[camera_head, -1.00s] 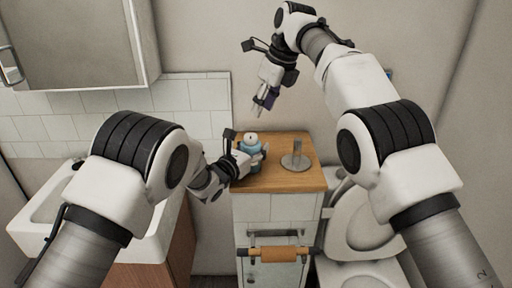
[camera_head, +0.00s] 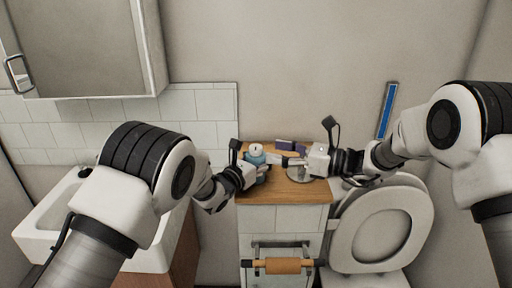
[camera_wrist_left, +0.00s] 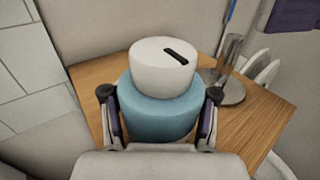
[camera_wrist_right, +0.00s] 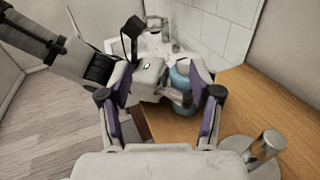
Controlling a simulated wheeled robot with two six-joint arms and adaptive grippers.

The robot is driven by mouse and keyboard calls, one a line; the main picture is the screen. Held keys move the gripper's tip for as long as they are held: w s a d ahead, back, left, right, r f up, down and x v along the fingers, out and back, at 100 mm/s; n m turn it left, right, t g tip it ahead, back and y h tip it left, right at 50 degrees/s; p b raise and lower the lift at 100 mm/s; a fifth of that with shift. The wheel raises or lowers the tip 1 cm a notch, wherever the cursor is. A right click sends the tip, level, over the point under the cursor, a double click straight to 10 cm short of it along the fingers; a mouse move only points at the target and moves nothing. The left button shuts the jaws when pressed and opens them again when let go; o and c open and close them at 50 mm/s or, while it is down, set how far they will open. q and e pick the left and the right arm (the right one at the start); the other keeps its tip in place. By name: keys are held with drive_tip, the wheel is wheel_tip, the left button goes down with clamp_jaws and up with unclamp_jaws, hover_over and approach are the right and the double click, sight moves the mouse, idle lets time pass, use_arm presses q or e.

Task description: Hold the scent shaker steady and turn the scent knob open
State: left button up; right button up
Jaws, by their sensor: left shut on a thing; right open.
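The scent shaker (camera_head: 257,160) is a light blue round body standing on the wooden cabinet top. Its white knob (camera_wrist_left: 165,68) sits on top and bears a dark slanted slot mark. My left gripper (camera_wrist_left: 160,104) is shut around the blue body, one finger on each side, below the knob. My right gripper (camera_head: 288,159) is open, just right of the shaker in the head view. In the right wrist view, the shaker (camera_wrist_right: 181,85) shows beyond and between the open fingers, partly hidden by my left gripper. No contact between right fingers and knob is visible.
A metal post on a round base (camera_wrist_right: 265,145) stands on the wooden top (camera_wrist_left: 262,118), close to my right gripper. The toilet (camera_head: 380,235) is at right and the sink (camera_head: 50,215) at left. The wall rises close behind the cabinet.

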sight(256, 146)
drive_tip(key=d+f+m+t+h, duration=0.2)
drive_tip(key=d+f+t, duration=0.1)
drive_tip(key=d+t, duration=0.1)
drive_tip(key=x, duration=1.2)
drive_tip(key=shift+s+a+r, duration=0.1)
drive_tip(key=shift+s+r, duration=0.05)
drive_tip(key=shift+r, duration=0.2)
drive_tip(key=shift+c, duration=0.3)
drive_tip(key=c, duration=1.1)
